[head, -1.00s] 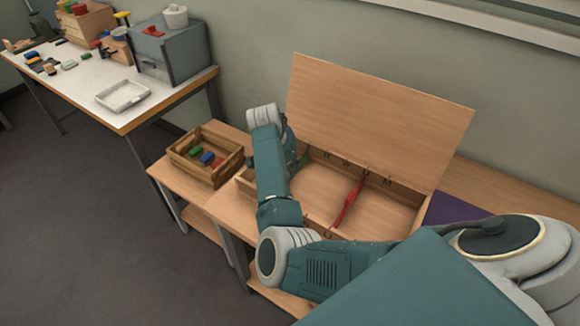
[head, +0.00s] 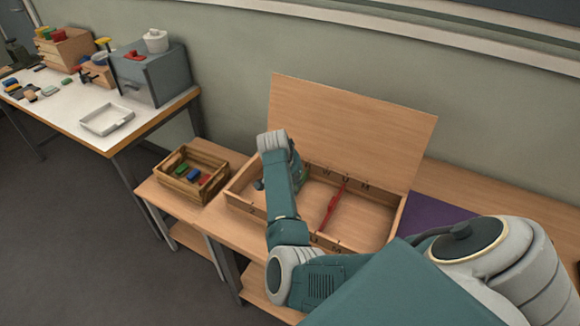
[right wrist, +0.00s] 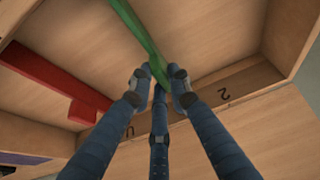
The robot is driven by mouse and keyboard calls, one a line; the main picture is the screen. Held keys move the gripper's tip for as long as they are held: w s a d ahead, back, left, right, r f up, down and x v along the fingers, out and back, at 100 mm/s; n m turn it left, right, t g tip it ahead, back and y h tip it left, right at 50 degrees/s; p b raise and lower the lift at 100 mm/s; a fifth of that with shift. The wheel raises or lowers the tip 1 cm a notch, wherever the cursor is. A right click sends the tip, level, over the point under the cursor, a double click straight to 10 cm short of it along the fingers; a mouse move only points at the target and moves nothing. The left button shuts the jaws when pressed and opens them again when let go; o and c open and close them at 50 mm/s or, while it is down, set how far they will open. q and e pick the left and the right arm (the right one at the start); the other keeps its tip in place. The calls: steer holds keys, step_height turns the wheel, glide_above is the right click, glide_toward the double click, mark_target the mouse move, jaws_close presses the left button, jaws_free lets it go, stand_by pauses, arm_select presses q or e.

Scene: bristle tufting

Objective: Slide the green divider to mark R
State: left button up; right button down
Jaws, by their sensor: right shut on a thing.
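The green divider (right wrist: 138,38) runs as a long strip across the right wrist view. My right gripper (right wrist: 159,80) is shut on its near end, close to a wall of the box that carries marks. One mark there looks like a 2 and another like a U; I cannot make out an R. In the head view my right arm hides most of the green divider and the fingertips. The red divider (head: 333,207) stands across the open wooden box (head: 366,241) to the right of my arm; it also shows in the wrist view (right wrist: 52,82). My left gripper is out of view.
The box lid (head: 352,128) stands raised at the back. A wooden crate (head: 180,182) with coloured blocks is left of the box. A purple mat (head: 436,213) lies to its right. A white table (head: 75,108) stands at the far left.

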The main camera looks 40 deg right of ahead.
steer(key=shift+d, duration=0.15)
steer(key=c, duration=1.9)
jaws_free()
steer(key=o, duration=0.3)
steer(key=shift+r, duration=0.1)
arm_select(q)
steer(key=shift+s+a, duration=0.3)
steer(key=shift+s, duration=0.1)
arm_select(e)
steer(key=v, duration=1.1)
steer(key=shift+s+a+r, duration=0.1)
steer(key=shift+a+r, duration=0.15)
steer(key=shift+f, duration=0.1)
